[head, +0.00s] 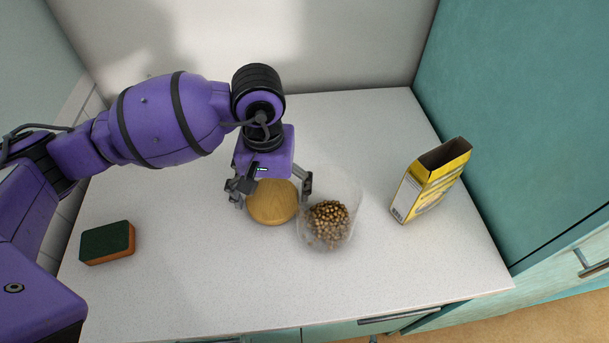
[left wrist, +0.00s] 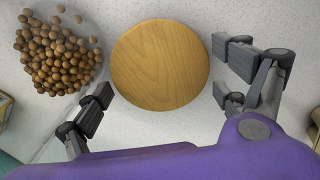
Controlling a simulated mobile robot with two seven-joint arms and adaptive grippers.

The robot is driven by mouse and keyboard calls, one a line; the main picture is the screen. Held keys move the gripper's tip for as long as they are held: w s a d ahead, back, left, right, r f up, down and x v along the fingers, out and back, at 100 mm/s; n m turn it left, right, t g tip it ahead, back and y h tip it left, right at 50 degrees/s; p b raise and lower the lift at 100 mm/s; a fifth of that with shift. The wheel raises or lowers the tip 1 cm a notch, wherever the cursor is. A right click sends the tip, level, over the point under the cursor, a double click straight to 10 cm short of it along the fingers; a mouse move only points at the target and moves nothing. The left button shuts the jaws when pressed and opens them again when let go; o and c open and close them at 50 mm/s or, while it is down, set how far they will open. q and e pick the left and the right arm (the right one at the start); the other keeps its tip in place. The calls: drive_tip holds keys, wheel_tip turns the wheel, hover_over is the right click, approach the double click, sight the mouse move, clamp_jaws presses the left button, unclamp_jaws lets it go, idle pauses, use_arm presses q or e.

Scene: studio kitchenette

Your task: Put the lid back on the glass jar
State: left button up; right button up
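The round wooden lid (head: 272,205) lies on the white counter, just left of the glass jar. In the left wrist view the lid (left wrist: 160,65) sits between the fingers. My left gripper (head: 271,190) is over the lid, open, with one finger on each side; its fingers also show in the left wrist view (left wrist: 162,92). Thin gaps seem to show beside the lid. The clear glass jar (head: 345,187) has no lid on it and holds round brown pieces (head: 328,222). Its right-hand neighbour finger is very close to the jar wall. My right gripper is not in view.
A yellow box (head: 430,182), open at the top, stands at the right of the counter. A green and orange sponge (head: 107,243) lies at the left. The counter's front middle (head: 230,290) is clear. A teal cabinet side (head: 530,120) bounds the right.

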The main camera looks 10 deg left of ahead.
sight(273, 195)
use_arm(q)
drive_tip(key=c, duration=0.8)
wheel_tip(273, 195, up, 18)
drive_tip(key=shift+b, duration=0.3)
